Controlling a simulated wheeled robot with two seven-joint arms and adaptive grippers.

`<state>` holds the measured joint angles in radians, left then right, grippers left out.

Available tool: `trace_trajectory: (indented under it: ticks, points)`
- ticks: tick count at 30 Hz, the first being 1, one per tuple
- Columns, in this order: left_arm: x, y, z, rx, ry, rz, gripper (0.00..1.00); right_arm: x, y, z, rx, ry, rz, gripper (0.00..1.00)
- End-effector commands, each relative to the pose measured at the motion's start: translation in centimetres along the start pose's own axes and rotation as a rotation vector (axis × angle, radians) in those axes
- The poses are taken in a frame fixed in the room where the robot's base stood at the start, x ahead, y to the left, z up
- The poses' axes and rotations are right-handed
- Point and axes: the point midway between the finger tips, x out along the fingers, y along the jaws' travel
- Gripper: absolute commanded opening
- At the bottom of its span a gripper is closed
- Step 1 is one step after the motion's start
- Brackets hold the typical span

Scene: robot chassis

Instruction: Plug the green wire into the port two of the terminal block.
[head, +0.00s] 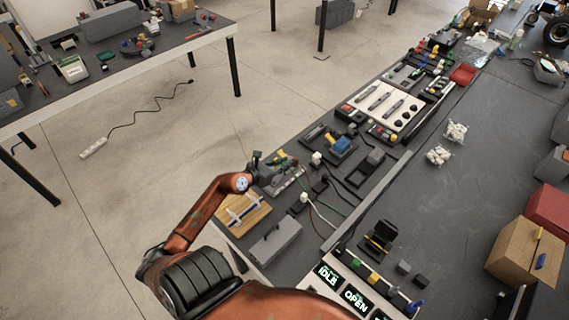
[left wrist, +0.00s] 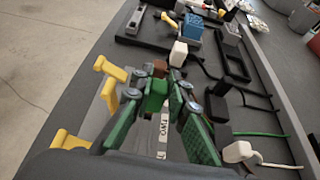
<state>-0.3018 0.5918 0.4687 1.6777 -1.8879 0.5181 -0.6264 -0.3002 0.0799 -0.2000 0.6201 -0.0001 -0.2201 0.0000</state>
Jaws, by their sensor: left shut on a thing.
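My left gripper (head: 277,164) is at the near end of the workbench, low over the grey terminal block (head: 285,184). In the left wrist view, my left gripper (left wrist: 155,92) is shut on a small green plug (left wrist: 156,97) between its fingertips. The block's label TWO (left wrist: 165,127) shows just below the plug, between the fingers. Yellow levers (left wrist: 110,70) stand along the block's left side. The fingers hide much of the block, and I cannot tell whether the plug is in a port. A green wire (left wrist: 260,134) runs at the right. My right gripper is not in view.
A white plug (left wrist: 240,151) with its white wire and another white block (left wrist: 178,52) are close by. A wooden holder (head: 241,212) and a grey box (head: 273,242) lie nearer. Black cables and a blue-topped device (head: 342,146) are to the right.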

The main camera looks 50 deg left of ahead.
Motion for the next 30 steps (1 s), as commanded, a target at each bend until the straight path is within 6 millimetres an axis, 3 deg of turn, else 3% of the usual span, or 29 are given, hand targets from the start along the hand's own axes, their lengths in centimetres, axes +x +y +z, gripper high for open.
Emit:
trace_trajectory:
  ticks: [30]
  points:
    - [0.23, -0.04, -0.52, -0.001, 0.0, 0.0, 0.0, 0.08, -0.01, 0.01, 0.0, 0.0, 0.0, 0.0]
